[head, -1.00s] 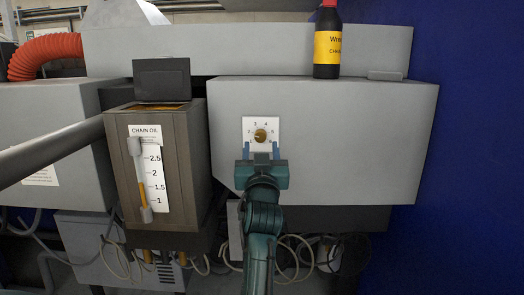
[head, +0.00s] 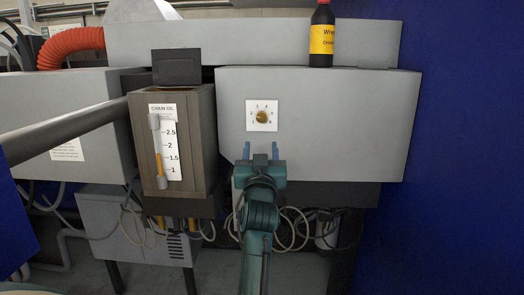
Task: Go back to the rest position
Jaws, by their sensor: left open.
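My left gripper (head: 260,152) is in the lower middle of the head view, its two blue fingers apart and empty. It is in front of the lower part of a grey box (head: 340,120), below the brass dial knob (head: 262,117) on its white numbered plate (head: 262,105). The fingers are clear of the knob. My right gripper does not show.
An open chain oil tank (head: 205,140) with a level gauge (head: 160,150) stands left of my arm. A black bottle with a yellow label (head: 321,40) stands above the grey box. A grey rail (head: 65,130) crosses at left. A blue wall (head: 460,150) is at right.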

